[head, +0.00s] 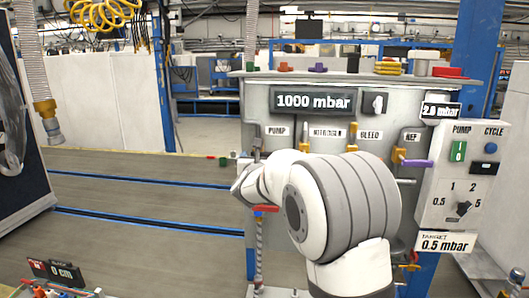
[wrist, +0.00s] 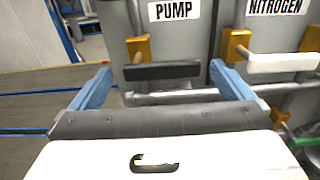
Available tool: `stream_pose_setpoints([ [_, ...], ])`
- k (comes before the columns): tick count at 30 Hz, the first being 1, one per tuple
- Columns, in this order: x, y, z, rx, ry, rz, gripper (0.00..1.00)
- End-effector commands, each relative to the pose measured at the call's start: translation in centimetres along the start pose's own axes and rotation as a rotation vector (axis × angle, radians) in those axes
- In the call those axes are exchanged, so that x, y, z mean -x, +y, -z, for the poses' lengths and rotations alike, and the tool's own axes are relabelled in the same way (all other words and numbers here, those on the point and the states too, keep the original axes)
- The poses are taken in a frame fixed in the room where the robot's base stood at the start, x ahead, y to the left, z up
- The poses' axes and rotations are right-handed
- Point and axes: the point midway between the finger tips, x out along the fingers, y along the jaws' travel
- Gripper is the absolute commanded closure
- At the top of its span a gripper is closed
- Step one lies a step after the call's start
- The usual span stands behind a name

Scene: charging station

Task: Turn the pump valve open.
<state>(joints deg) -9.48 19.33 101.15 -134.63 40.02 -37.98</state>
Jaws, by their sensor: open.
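The pump valve shows in the wrist view as a black lever (wrist: 162,71) on a brass body (wrist: 138,48), below the PUMP label (wrist: 174,10). The lever lies horizontal, pointing right from the body. My gripper (wrist: 160,79) is open, its blue fingers spread to the left and right of the lever. The lever lies across the gap between them; I cannot tell whether either finger touches it. In the head view my arm hides most of the pump valve, below the PUMP label (head: 277,131), and my fingers are not clear.
The nitrogen valve's white lever (wrist: 282,63) is close to the right finger. A horizontal pipe (wrist: 185,96) runs below the black lever. In the head view, a purple lever (head: 417,163) and a control box (head: 463,178) stand to the right.

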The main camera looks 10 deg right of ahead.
Motion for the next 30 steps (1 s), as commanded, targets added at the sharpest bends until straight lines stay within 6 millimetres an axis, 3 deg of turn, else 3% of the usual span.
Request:
stream_pose_setpoints([
  [3,-2.1,-0.1,-0.1,-0.001,0.002,0.002,0.00],
  [9,-4.2,-0.1,-0.1,-0.002,0.001,0.002,0.00],
  [20,-4.8,-0.2,0.0,-0.003,0.001,0.003,0.01],
  [30,-4.7,-0.2,0.0,-0.003,0.001,0.003,0.29],
])
